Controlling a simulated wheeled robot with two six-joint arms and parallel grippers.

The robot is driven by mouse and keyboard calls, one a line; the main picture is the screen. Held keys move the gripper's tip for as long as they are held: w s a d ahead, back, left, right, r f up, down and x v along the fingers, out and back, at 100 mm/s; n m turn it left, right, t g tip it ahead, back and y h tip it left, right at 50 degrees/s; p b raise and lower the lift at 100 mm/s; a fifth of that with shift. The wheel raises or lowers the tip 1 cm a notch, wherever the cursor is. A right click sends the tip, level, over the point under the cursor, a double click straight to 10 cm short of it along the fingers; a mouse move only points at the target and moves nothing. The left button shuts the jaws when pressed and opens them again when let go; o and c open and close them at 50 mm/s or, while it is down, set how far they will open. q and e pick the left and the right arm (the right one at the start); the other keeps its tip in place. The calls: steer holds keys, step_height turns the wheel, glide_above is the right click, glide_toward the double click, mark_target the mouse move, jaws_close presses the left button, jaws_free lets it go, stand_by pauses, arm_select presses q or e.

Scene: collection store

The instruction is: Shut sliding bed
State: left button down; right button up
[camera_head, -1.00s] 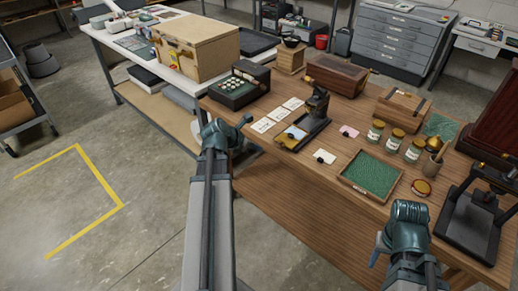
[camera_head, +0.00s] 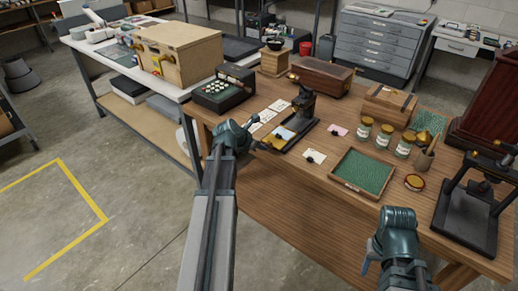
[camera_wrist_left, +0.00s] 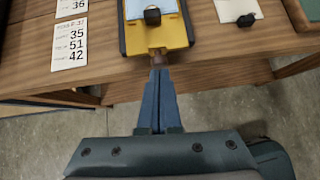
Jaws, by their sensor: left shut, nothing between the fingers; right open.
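A small dark press (camera_head: 306,103) stands on the wooden workbench in the head view. Its yellow sliding bed (camera_head: 284,133) sticks out of the front, toward the bench edge. In the left wrist view the yellow bed (camera_wrist_left: 172,37) carries a pale blue sheet with a dark block on it, and a small knob (camera_wrist_left: 157,53) sits at its front. My left gripper (camera_head: 256,146) is at the front of the bed. Its shut, empty fingers (camera_wrist_left: 160,76) point at the knob, very close; contact is unclear. My right gripper (camera_head: 398,222) is open, low at the bench's front edge, its fingers mostly hidden.
Score cards (camera_wrist_left: 74,42) lie left of the press. A green-lined tray (camera_head: 362,172), several jars, and a larger black press (camera_head: 470,205) stand to the right. A black box with round keys (camera_head: 222,92) is behind left. The bench's front edge lies under my left gripper.

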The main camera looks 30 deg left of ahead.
mark_target(277, 137)
arm_select(q)
steer(key=w, duration=0.8)
steer(key=w+d, duration=0.1)
steer(key=w, duration=0.3)
steer(key=shift+w, duration=0.4)
steer(key=shift+w+r, duration=0.1)
steer(key=shift+w, duration=0.15)
steer(key=s, duration=0.5)
steer(key=shift+a, duration=0.25)
steer(key=p+v, duration=0.3)
steer(key=v, duration=0.1)
steer(key=p+v, duration=0.3)
steer(key=v, duration=0.1)
steer(key=shift+w+r, duration=0.15)
steer(key=shift+r, duration=0.1)
steer(key=shift+p+v, duration=0.7)
steer(key=shift+v, duration=0.05)
